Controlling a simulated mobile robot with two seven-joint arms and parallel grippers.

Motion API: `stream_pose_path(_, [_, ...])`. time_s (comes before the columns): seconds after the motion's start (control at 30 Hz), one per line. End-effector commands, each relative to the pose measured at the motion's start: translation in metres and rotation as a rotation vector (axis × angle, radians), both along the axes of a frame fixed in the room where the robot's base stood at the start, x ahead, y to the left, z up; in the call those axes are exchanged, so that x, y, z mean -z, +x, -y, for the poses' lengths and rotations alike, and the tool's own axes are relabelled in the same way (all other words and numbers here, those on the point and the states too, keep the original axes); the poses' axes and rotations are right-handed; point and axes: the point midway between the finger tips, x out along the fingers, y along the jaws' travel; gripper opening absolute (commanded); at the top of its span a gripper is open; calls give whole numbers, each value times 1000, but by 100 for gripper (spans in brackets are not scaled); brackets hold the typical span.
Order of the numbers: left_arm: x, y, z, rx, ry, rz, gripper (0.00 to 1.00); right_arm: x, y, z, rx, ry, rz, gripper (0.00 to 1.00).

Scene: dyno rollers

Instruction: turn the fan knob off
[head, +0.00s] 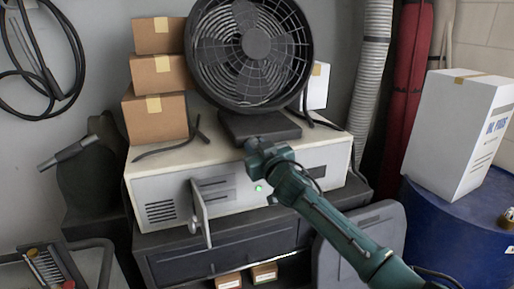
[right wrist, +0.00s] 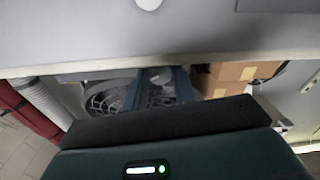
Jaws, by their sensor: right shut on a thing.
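The black round fan (head: 257,45) stands on its dark base (head: 259,126) on top of the grey cabinet. It also shows, upside down and partly covered, in the right wrist view (right wrist: 108,99). My right gripper (head: 256,149) is at the front of the fan base, by the cabinet's top front edge. Its fingers (right wrist: 160,88) point toward the fan in the right wrist view. They are shut on the fan knob, which the gripper hides in the head view. I cannot tell which way the knob points. My left gripper is not in view.
Brown boxes (head: 160,70) are stacked left of the fan. Black cables lie on the cabinet top. A white box (head: 458,130) stands on a blue drum (head: 455,232) at right.

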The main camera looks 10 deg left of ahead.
Motion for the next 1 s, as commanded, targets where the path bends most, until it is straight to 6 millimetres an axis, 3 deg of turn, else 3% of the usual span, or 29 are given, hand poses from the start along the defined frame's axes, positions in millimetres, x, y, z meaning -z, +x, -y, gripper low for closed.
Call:
stream_pose_path(0.13, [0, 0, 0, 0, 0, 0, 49, 1, 0, 0, 0, 0, -1, 4])
stream_pose_path(0.17, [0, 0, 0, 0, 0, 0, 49, 1, 0, 0, 0, 1, -2, 29])
stream_pose_path(0.4, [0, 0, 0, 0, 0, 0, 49, 1, 0, 0, 0, 1, -2, 48])
stream_pose_path(0.77, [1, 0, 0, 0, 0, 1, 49, 1, -2, 3, 1, 2, -2, 49])
stream_pose_path(1.0, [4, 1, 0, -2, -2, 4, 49, 2, -20, 16, 0, 2, -1, 49])
